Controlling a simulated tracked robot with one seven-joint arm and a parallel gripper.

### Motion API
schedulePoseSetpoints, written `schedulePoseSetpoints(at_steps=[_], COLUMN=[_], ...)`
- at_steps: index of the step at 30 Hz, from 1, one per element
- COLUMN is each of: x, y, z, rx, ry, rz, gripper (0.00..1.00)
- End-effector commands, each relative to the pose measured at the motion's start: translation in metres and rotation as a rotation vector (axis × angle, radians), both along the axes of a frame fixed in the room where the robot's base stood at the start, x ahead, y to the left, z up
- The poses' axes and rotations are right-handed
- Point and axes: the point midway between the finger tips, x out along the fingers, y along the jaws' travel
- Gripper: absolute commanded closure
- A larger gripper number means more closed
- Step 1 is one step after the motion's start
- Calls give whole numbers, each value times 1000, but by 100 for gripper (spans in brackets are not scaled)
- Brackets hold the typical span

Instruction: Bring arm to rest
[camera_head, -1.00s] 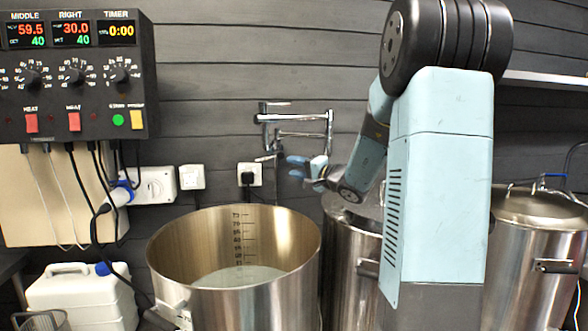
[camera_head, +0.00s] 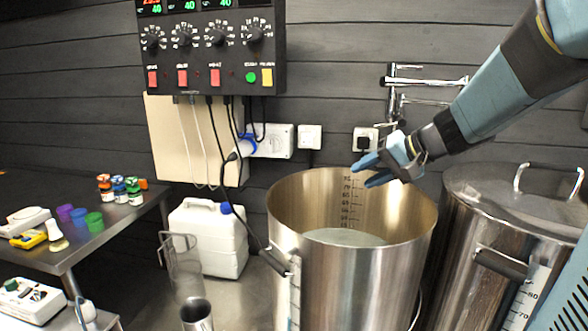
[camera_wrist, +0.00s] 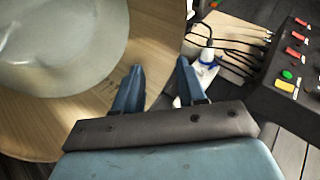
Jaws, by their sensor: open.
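My gripper (camera_head: 368,172) is at the end of my blue arm, which reaches in from the upper right in the head view. Its blue fingers stand over the right part of the open steel kettle (camera_head: 300,255), near the rim. In the wrist view my gripper (camera_wrist: 157,82) shows two blue fingers apart with nothing between them. The kettle's inner wall (camera_wrist: 95,115) and pale liquid (camera_wrist: 60,45) lie below and to the left there.
A lidded kettle (camera_head: 525,205) stands to the right. A folded metal tap (camera_head: 425,82) hangs on the wall behind my arm. A control box (camera_head: 210,60) is at the upper left. A white canister (camera_head: 208,240) and a metal table (camera_head: 60,250) with small items stand left.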

Motion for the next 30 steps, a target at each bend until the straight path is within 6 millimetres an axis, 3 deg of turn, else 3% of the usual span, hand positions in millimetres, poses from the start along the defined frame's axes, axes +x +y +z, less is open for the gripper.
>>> schedulePoseSetpoints(at_steps=[1,7,15,21,30], x=[-20,-87,-158,-183,-190], y=[6,4,-31,-57,-68], z=[-2,-16,-23,-21,-20], rx=[-63,-313,-632,-782,-832], ry=[16,77,64,18,0], rz=[27,76,65,29,13], gripper=[60,60,60,60,60])
